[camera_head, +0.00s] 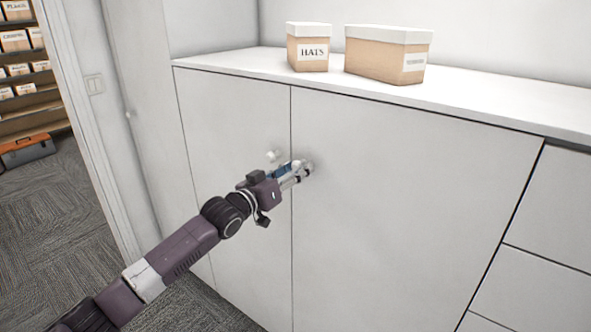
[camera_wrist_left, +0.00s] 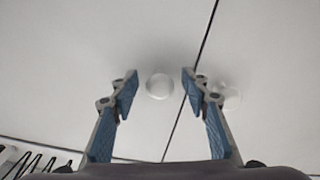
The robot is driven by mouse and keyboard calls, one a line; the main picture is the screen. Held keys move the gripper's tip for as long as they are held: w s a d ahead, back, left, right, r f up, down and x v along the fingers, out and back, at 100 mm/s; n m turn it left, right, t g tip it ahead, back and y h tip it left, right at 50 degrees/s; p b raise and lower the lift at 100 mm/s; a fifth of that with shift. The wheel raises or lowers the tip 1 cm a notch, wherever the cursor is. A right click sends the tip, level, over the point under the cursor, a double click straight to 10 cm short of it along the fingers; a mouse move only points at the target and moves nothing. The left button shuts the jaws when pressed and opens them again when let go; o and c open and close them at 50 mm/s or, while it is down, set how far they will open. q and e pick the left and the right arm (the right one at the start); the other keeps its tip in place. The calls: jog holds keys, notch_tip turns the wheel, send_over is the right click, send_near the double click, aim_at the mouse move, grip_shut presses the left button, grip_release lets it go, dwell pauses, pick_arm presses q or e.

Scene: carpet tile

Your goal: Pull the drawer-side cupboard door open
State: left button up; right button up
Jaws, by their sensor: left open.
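The drawer-side cupboard door (camera_head: 410,185) is the wide white right-hand door, next to the drawers, and looks closed. Its round knob (camera_head: 308,164) is near the door's left edge, partly hidden by my left gripper (camera_head: 299,173). In the left wrist view, my left gripper (camera_wrist_left: 160,90) is open, and the drawer-side knob (camera_wrist_left: 159,87) shows between its two blue-padded fingers, with a gap on both sides. Whether the fingertips reach past the knob is hard to tell. My right gripper is not in view.
The neighbouring left door (camera_head: 232,125) has its own knob (camera_head: 272,156), close by; that knob (camera_wrist_left: 229,98) is just outside one finger in the wrist view. Drawers (camera_head: 550,240) are at the right. A HATS box (camera_head: 308,52) and a longer box (camera_head: 385,58) stand on top.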

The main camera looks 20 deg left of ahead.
pick_arm(q)
grip_shut()
jog(key=shift+s, duration=0.1)
dwell(0.3)
